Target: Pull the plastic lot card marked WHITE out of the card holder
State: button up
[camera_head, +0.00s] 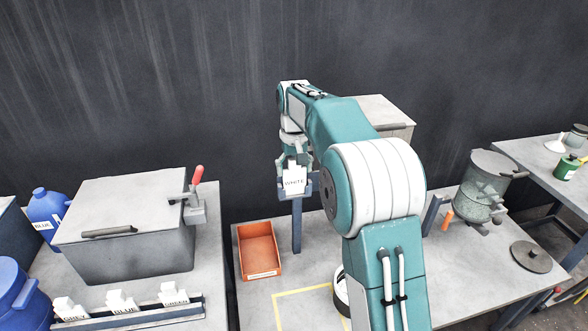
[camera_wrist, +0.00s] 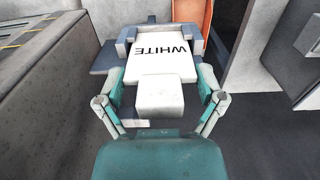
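The white plastic card marked WHITE (camera_head: 294,181) sits in a grey holder on a post, in front of the dark wall. In the wrist view the card (camera_wrist: 163,65) lies in its grey-blue holder (camera_wrist: 196,42), with its tab (camera_wrist: 160,98) pointing towards me. My gripper (camera_wrist: 162,98) is open, with one finger on each side of the tab and a visible gap on both sides. In the head view my gripper (camera_head: 292,160) is just above the card, partly hidden by my arm.
An orange tray (camera_head: 257,250) lies on the table below and left of the post. A rack (camera_head: 150,316) at the lower left holds GREY, BLUE and GREEN cards. A grey lidded box (camera_head: 130,225) stands behind it. A metal pot (camera_head: 483,190) stands on the right.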

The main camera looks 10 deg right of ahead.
aim_at(294, 158)
jog(key=c, duration=0.4)
jog(key=shift+r, duration=2.75)
jog(key=shift+r, duration=1.5)
